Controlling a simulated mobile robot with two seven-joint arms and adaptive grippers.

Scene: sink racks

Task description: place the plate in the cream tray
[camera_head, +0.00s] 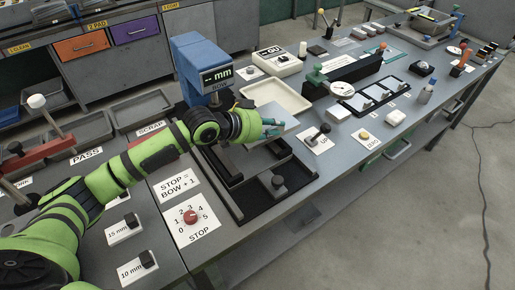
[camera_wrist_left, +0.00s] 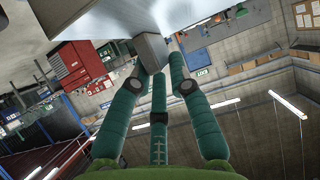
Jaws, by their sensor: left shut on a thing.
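My left gripper (camera_head: 272,130) has teal fingers and is shut on the plate (camera_head: 284,122), a flat grey piece held above the bench, just in front of the cream tray (camera_head: 272,92). In the left wrist view the fingertips (camera_wrist_left: 155,62) close around a grey block (camera_wrist_left: 150,48) next to the plate's pale flat face (camera_wrist_left: 85,14). The cream tray is shallow and rectangular; its near part is hidden behind the plate and gripper, and the part I see looks empty. My right gripper is not in view.
A blue device marked "mm" (camera_head: 202,70) stands just left of the tray, with a dark frame (camera_head: 285,190) in front. A white box (camera_head: 278,62) stands behind the tray. A black block with a dial (camera_head: 345,80) is to the right.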

